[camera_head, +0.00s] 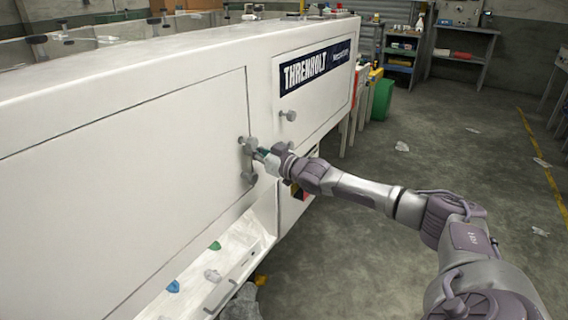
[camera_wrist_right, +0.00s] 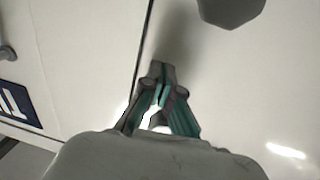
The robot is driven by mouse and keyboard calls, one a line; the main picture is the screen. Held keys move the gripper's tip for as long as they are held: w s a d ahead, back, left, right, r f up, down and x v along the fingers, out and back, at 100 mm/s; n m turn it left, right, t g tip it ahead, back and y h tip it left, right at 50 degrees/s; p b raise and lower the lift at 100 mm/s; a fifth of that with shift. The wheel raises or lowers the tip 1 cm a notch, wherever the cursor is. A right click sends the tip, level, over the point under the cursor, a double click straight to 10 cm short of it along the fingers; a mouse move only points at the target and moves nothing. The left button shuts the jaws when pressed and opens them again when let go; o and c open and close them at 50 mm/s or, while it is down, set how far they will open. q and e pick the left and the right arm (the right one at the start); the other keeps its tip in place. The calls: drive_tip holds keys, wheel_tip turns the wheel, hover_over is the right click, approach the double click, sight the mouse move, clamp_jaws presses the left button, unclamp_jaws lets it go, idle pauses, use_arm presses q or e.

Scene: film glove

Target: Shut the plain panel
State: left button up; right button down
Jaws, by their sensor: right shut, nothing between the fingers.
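The plain panel (camera_head: 120,190) is the large white, unlabelled door on the left of the long white machine in the head view. It looks shut or nearly flush; I cannot tell whether a small gap remains. Grey knobs (camera_head: 249,178) sit at its right edge. My right gripper (camera_head: 260,154) is shut and empty, its tips at that edge between the knobs. In the right wrist view the closed fingertips (camera_wrist_right: 161,74) lie over the white panel surface (camera_wrist_right: 245,90), just right of the dark seam. Contact cannot be told. My left gripper is not in view.
A second panel with a dark label (camera_head: 316,66) and its own knob (camera_head: 291,115) is right of the seam. An open white trough (camera_head: 225,270) with small coloured pieces lies below the plain panel. The floor (camera_head: 440,150) on the right is mostly clear, with a few scraps.

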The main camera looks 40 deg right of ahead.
drive_tip(key=shift+s+f, duration=0.1)
drive_tip(key=shift+s, duration=0.25)
drive_tip(key=v, duration=1.1)
drive_tip(key=shift+s+d, duration=0.1)
drive_tip(key=shift+d, duration=0.05)
